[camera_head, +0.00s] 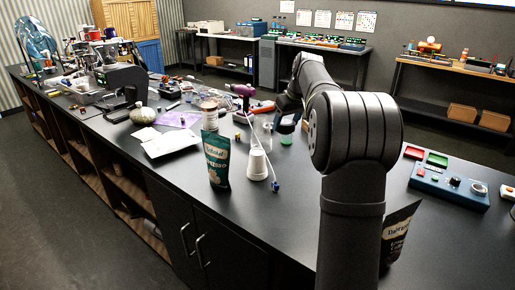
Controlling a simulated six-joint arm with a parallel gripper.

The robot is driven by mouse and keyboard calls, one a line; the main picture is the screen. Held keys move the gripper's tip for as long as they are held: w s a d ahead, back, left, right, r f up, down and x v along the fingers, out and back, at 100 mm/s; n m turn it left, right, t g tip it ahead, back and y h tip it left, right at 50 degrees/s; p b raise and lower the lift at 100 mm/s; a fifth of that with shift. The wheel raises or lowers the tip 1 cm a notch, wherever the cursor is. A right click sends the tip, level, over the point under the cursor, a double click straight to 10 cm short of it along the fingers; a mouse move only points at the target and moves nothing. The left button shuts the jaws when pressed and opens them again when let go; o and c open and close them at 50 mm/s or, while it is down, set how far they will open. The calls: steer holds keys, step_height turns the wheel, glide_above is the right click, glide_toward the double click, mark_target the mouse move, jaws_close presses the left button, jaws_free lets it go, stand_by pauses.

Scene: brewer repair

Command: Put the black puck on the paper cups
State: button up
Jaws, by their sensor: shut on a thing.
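A stack of white paper cups (257,165) stands upside down on the black bench near the middle of the camera_head view. My gripper (283,121) is beyond the stack and a little to its right, pointing down, close above or beside a clear cup with a green lower part (287,133). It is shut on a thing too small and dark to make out. I cannot pick out the black puck against the dark gripper.
A green coffee bag (217,160) stands left of the cups, and a blue-tipped white cord (274,183) lies at their right. A blue control box (448,187) is at right.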

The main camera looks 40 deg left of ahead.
steer(key=a+f, duration=0.2)
steer(key=a, duration=0.1)
steer(key=s+a+f, duration=0.1)
steer(key=a+f, duration=0.1)
steer(key=a, duration=0.1)
steer(key=s+a+f, duration=0.1)
steer(key=a+f, duration=0.1)
steer(key=a, duration=0.2)
steer(key=shift+s+f, duration=0.1)
steer(key=shift+s, duration=0.05)
steer(key=shift+f, duration=2)
steer(key=shift+f, duration=0.1)
steer(key=o, duration=1.1)
steer(key=shift+o, duration=0.2)
steer(key=v, duration=1.2)
steer(key=shift+d, duration=0.15)
steer(key=shift+s, duration=0.1)
